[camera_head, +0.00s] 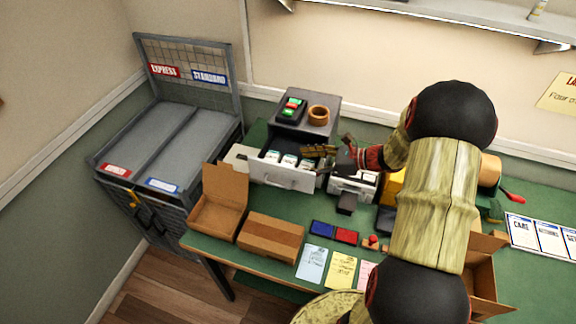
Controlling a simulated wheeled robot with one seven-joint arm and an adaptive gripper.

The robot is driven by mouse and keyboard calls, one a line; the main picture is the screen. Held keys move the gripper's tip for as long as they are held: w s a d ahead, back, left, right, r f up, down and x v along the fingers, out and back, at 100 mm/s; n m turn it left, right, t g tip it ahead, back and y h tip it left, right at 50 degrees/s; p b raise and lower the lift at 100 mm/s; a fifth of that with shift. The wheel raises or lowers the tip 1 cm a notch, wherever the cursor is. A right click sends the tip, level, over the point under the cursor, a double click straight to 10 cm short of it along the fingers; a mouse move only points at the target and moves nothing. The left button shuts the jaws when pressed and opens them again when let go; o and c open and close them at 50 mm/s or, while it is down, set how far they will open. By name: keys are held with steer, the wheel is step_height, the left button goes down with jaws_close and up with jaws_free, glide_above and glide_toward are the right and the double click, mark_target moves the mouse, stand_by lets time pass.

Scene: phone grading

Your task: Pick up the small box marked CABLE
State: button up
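The open drawer (285,176) of a grey cabinet holds several small white boxes (289,160) with dark or teal markings. Their lettering is too small to read, so I cannot tell which is marked CABLE. My gripper (325,151) reaches in from the right, over the right end of the drawer. Its fingers are small and partly merge with the things behind, so I cannot tell whether they are open or hold anything.
A red-and-green-button device (291,109) and a tape roll (318,114) sit on the cabinet. An open carton (218,205), a closed carton (271,238), blue (322,228) and red (346,235) pads lie in front. A two-lane rack (165,145) stands left. My arm hides much of the right table.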

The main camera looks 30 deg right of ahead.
mark_target(287, 162)
steer(key=x, duration=0.6)
steer(key=shift+r, duration=0.1)
steer(key=c, duration=0.3)
steer(key=c, duration=0.5)
